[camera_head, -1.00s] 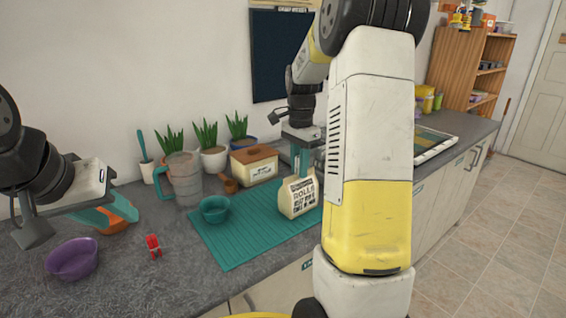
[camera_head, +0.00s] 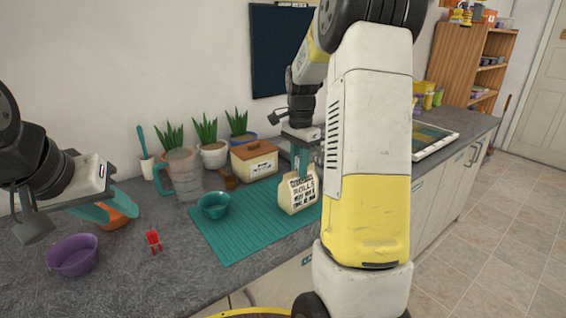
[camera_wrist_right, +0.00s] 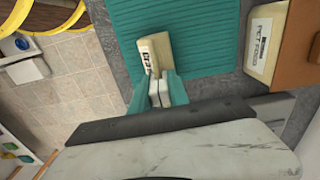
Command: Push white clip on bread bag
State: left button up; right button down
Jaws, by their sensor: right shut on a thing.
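The bread bag (camera_head: 298,194), cream with dark "ROLLS" lettering, stands upright on the teal mat; the right wrist view shows it from above (camera_wrist_right: 155,52). My right gripper (camera_head: 303,160) is at its top, pointing down. In the right wrist view its teal fingers (camera_wrist_right: 159,92) are shut on the white clip (camera_wrist_right: 168,90), two pale bars right at the bag's near end. I cannot tell how far the clip sits over the bag. My left gripper (camera_head: 115,212) hangs at the far left by an orange bowl; its finger gap is not clear.
The teal mat (camera_head: 240,240) also holds a teal bowl (camera_head: 214,205). A red clip (camera_head: 153,240) and a purple bowl (camera_head: 73,255) lie on the counter to the left. A pet food box (camera_head: 254,162), a jug (camera_head: 183,175) and potted plants stand behind.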

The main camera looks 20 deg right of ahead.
jog(key=c, duration=1.2)
grip_release()
jog(key=shift+o, duration=0.2)
jog(key=shift+r, duration=3.85)
